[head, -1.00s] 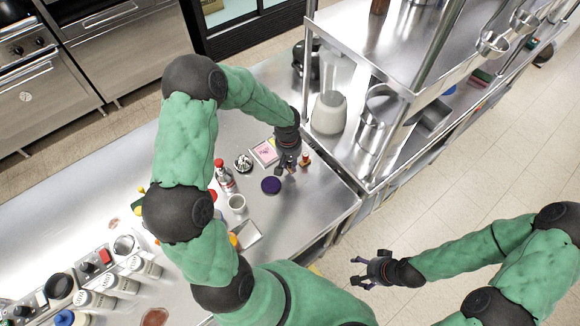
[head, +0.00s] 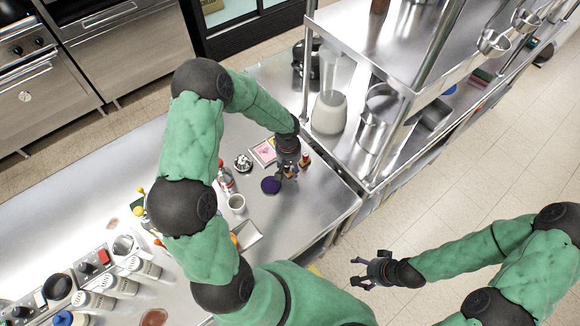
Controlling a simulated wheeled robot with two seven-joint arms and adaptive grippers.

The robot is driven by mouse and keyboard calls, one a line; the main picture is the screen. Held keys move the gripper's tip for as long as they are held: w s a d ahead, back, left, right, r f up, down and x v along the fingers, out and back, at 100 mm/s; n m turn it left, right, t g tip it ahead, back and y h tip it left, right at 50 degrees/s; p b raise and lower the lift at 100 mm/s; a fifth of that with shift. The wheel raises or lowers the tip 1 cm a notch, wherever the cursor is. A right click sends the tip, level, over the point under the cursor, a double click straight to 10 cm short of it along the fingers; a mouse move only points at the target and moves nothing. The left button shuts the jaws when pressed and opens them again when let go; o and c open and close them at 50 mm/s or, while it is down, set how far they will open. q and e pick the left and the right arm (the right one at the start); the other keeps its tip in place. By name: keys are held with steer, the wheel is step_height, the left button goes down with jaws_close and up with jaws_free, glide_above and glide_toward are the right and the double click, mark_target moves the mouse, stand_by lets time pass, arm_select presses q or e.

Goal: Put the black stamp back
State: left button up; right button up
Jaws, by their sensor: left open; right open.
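My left gripper (head: 285,174) is open, low over the steel counter, just right of a round dark purple disc (head: 270,185). A small red-brown upright object (head: 305,161) stands close on its right. A pink pad with a pale frame (head: 262,152) lies behind it, partly covered by my wrist. A small black-and-white object (head: 243,163) stands left of the pad. I cannot tell which of these, if any, is the black stamp; the space between the fingers is too small to make out. My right gripper (head: 375,269) is open and empty over the floor, off the counter.
A white cup (head: 236,204) and a bottle with a red top (head: 225,180) stand left of the disc. A shelf unit with a blender (head: 330,108) stands to the right. Several labelled canisters are at the lower left. The counter's right end is clear.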

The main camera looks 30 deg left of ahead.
arm_select(q)
step_height(320, 180, up, 12)
steer(key=p, duration=0.1)
steer(key=shift+s+a+r, duration=0.15)
steer(key=shift+a, duration=0.05)
stand_by(0.3)
stand_by(1.9)
